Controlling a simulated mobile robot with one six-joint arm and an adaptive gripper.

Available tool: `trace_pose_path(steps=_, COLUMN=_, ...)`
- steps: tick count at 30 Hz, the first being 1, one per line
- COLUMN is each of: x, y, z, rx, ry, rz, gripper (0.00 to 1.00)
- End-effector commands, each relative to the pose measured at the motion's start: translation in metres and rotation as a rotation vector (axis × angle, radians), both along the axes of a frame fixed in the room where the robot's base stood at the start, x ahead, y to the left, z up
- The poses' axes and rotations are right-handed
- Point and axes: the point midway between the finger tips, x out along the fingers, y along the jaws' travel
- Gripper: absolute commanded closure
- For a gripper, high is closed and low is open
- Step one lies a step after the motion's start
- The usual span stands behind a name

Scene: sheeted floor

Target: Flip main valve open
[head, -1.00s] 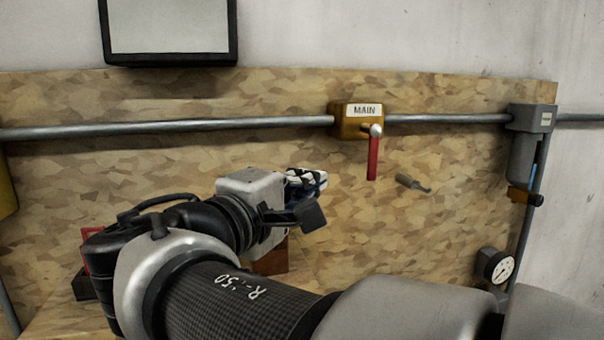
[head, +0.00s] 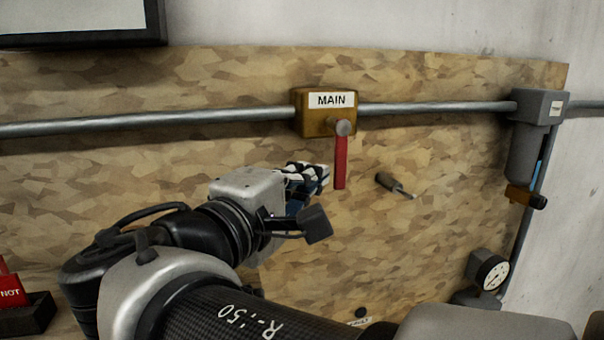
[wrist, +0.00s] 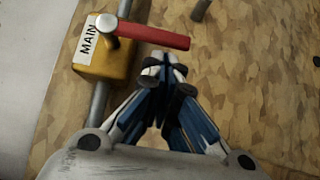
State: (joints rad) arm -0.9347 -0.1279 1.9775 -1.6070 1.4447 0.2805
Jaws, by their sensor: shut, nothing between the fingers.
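The main valve (head: 326,124) is a brass-yellow box labelled MAIN on a grey pipe along the board. Its red lever (head: 340,162) hangs straight down from a round metal pivot, across the line of the pipe. The valve (wrist: 103,66) and lever (wrist: 152,35) also show in the wrist view, where the lever reaches to the right above my fingertips. My gripper (head: 318,173) is shut and empty, just left of the lever's lower part in the head view. The wrist view shows its fingertips (wrist: 165,62) together close to the lever; I cannot tell whether they touch it.
A screwdriver-like peg (head: 393,185) sticks out of the board right of the lever. A grey filter unit (head: 536,120) and a round gauge (head: 489,271) are at the right. A dark-framed panel (head: 80,22) is at the upper left. A red block (head: 10,291) sits at lower left.

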Motion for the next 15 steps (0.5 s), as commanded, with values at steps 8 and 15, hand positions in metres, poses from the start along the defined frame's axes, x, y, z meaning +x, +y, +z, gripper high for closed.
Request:
trace_pose_path(steps=8, x=0.0002, y=-0.0016, z=-0.0025, rx=-0.018, ry=-0.005, rz=-0.001, gripper=1.0)
trace_pose_path(steps=15, x=0.001, y=-0.0042, z=-0.004, rx=-0.06, ry=-0.018, rz=-0.001, gripper=1.0)
